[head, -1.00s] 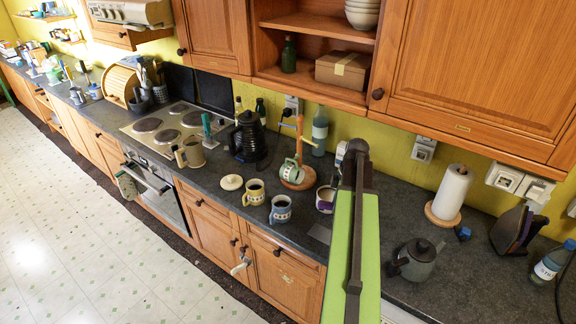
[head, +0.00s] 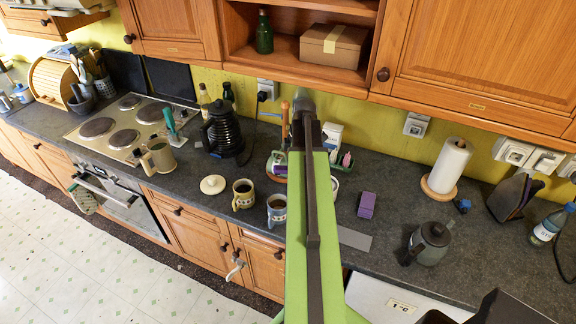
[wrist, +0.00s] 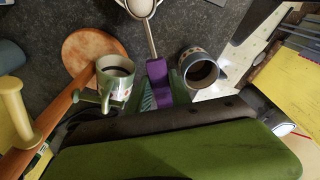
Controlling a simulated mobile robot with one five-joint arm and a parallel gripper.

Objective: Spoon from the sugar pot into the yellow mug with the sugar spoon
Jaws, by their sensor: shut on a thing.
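The yellow mug (head: 243,194) stands upright near the counter's front edge, with dark contents. My gripper (wrist: 157,85) is shut on the purple handle of the sugar spoon (wrist: 157,72). The spoon's shaft runs up to a bowl holding something white at the top edge of the wrist view. In the head view my arm hides most of my gripper; purple (head: 279,169) shows left of it, to the right of and behind the yellow mug. A pale rim (head: 335,184), perhaps the sugar pot, is mostly hidden behind my arm.
A blue mug (head: 277,209) stands right of the yellow mug; it also shows in the wrist view (wrist: 200,69). A patterned mug (wrist: 115,75) is by the wooden stand (wrist: 92,50). A cream lid (head: 213,185), black kettle (head: 222,132) and purple box (head: 367,205) are nearby.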

